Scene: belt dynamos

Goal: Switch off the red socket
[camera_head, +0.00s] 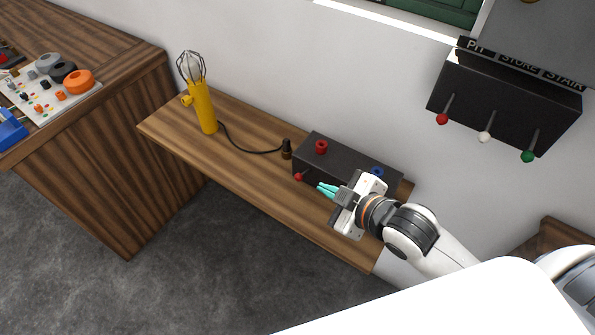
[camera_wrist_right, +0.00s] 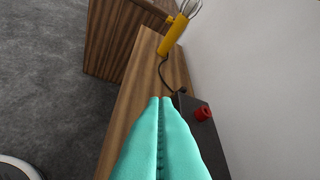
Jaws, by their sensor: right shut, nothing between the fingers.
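The red socket (camera_head: 321,147) is a red round fitting on top of a dark box (camera_head: 345,158) on the wooden bench. A small lever with a red knob (camera_head: 298,177) sticks out of the box's front below it. A blue socket (camera_head: 377,172) sits at the box's right end. My right gripper (camera_head: 322,189), with teal fingers, is shut and empty, just right of the red knob and apart from it. In the right wrist view the shut fingers (camera_wrist_right: 162,100) point along the bench, and the red socket (camera_wrist_right: 202,113) is to their right. The red-knobbed lever is hidden there. My left gripper is not in view.
A yellow lamp (camera_head: 202,108) stands on the bench (camera_head: 240,160), its cable running to a dark plug (camera_head: 287,149) beside the box. A wall panel (camera_head: 505,100) with red, white and green levers hangs at right. A cluttered table (camera_head: 110,100) is at left.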

